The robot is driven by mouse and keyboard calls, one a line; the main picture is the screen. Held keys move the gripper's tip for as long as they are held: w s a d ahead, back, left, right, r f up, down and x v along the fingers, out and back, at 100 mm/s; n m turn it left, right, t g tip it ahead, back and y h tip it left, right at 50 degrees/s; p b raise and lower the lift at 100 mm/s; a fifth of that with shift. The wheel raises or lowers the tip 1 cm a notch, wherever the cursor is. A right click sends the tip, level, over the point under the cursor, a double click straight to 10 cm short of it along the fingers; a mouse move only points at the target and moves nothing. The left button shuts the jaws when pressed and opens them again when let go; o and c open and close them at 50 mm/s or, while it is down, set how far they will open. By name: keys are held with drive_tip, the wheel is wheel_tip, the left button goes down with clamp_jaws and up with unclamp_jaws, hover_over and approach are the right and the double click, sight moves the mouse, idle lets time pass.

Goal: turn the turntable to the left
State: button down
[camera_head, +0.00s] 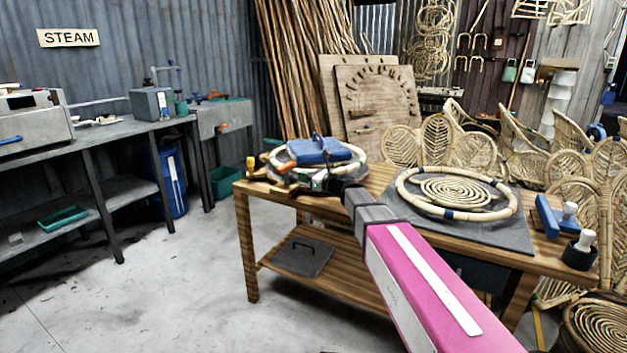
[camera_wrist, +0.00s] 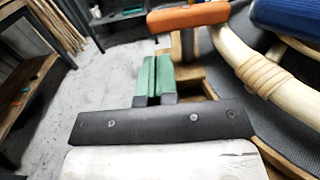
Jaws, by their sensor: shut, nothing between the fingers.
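The turntable (camera_head: 308,178) sits on the left part of the wooden workbench, with a pale rattan ring and a blue block (camera_head: 318,150) on top. In the wrist view its dark grey surface (camera_wrist: 284,104) lies at the right, under the bound rattan ring (camera_wrist: 243,57). An orange handle (camera_wrist: 188,17) sticks out to the left from the ring's side. My gripper (camera_wrist: 152,62) has green fingers pressed together with nothing between them. They are beside the ring, just below the orange handle in the picture; contact cannot be told. In the head view my arm hides the fingertips.
A finished rattan ring with a spiral centre (camera_head: 458,191) lies on a grey mat on the bench's right. Blue tools (camera_head: 551,218) and a dark cup (camera_head: 579,255) stand at its right end. The floor to the left is clear, up to a grey side bench (camera_head: 100,138).

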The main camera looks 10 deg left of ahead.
sight(284, 172)
drive_tip(key=x, duration=0.6)
drive_tip(key=shift+w+a, duration=0.1)
drive_tip(key=shift+a, duration=0.2)
drive_tip(key=shift+a, duration=0.1)
